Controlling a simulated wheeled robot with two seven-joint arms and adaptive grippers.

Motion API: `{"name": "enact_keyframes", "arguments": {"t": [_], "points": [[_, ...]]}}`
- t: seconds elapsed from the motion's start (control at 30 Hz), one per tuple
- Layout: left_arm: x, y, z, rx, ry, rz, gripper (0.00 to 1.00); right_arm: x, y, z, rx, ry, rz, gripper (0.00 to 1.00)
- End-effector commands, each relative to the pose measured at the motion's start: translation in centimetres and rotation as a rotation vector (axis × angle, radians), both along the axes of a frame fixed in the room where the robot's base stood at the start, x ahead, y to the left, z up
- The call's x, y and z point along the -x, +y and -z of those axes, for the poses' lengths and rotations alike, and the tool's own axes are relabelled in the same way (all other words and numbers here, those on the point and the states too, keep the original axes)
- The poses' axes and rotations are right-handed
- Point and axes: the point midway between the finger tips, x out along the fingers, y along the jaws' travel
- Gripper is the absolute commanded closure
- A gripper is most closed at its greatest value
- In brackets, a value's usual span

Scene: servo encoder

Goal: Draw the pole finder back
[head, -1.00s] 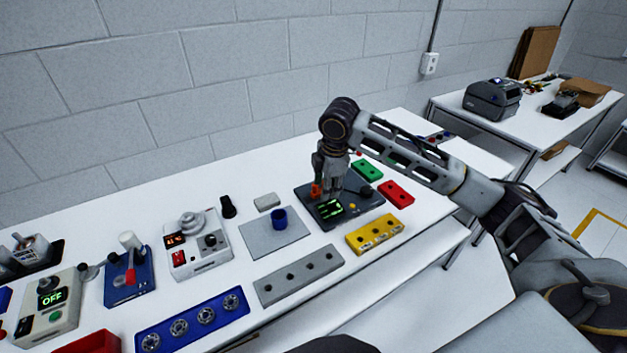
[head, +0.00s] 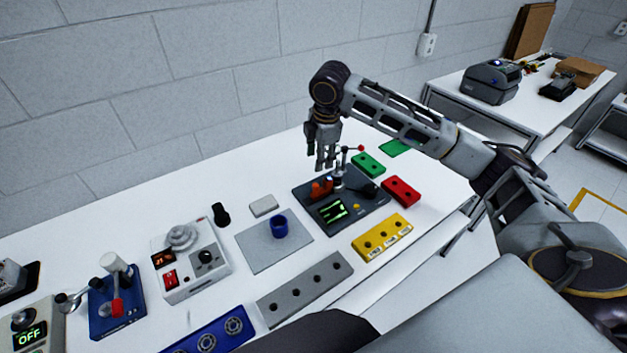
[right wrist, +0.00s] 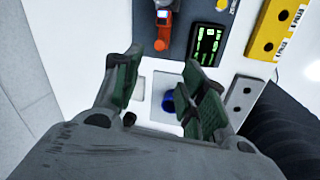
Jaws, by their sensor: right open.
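A dark tester unit (head: 362,214) with a lit green screen (head: 332,211) stands on the white bench. An orange-red part (head: 320,188) sits at its left side, and it also shows in the right wrist view (right wrist: 167,32). I cannot tell for sure which part is the pole finder. My right gripper (head: 325,162) hangs just above the back left of the tester, apart from the orange part. In the right wrist view its fingers (right wrist: 168,72) are spread and empty. My left gripper is not seen.
A grey plate (head: 260,250) with a blue cup (head: 279,227) lies left of the tester. A yellow block (head: 382,237), red block (head: 401,190) and green block (head: 368,164) lie to its right. A grey holed strip (head: 305,290) lies in front. The wall stands behind.

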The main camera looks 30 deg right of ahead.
Motion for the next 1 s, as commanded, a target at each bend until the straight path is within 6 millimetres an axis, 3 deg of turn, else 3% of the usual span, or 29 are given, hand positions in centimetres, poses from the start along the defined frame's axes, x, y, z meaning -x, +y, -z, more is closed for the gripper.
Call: {"name": "enact_keyframes", "arguments": {"t": [0.53,1.0], "points": [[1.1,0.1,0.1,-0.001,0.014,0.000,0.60,-0.1,0.0,0.7,-0.001,0.001,0.000,0.58],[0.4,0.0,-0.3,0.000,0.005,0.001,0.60,-1.1,-0.1,5.9,0.000,0.002,-0.001,0.58]]}}
